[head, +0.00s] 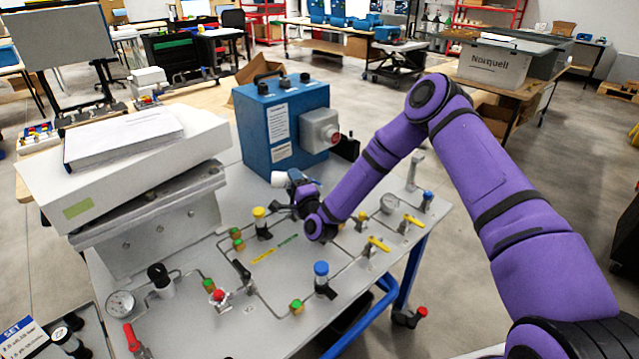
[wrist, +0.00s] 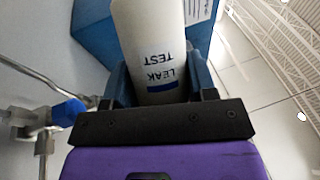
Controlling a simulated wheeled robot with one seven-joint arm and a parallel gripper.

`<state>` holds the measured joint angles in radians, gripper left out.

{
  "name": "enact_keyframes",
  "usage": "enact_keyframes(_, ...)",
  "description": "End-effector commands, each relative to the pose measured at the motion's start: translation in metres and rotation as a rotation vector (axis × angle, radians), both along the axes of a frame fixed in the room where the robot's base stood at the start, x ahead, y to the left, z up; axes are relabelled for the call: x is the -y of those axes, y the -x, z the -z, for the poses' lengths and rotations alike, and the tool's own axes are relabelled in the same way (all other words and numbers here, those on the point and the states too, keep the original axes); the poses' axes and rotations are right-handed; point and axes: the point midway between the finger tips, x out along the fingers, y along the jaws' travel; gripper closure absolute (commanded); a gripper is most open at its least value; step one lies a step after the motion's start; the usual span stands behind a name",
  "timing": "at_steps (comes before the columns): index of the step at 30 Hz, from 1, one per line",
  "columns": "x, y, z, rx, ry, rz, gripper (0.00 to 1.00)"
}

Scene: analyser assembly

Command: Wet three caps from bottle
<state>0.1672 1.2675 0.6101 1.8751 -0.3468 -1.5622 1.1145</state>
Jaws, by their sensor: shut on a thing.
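My gripper (wrist: 160,95) is shut on a white bottle (wrist: 155,35) in the wrist view. The bottle is marked "LEAK TEST" with a blue line, and blue fingers lie on both its sides. In the head view my gripper (head: 300,192) is above the back of the grey panel, in front of the blue box; the bottle's tip is too small to make out.
The grey panel (head: 270,275) carries gauges (head: 120,303), yellow-handled valves (head: 378,244) and a blue-topped valve (head: 321,270). The blue box (head: 283,125) stands behind my gripper. A white case with papers (head: 125,138) stands at left. A blue-handled valve (wrist: 65,112) is left of the bottle in the wrist view.

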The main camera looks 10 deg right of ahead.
Motion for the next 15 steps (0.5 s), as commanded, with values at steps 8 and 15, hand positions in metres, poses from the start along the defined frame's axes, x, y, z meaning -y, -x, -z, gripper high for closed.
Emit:
enact_keyframes(8,-0.064,-0.009,-0.006,0.012,-0.014,-0.069,0.81)
enact_keyframes(15,-0.081,-0.011,-0.008,0.014,-0.021,-0.088,0.81)
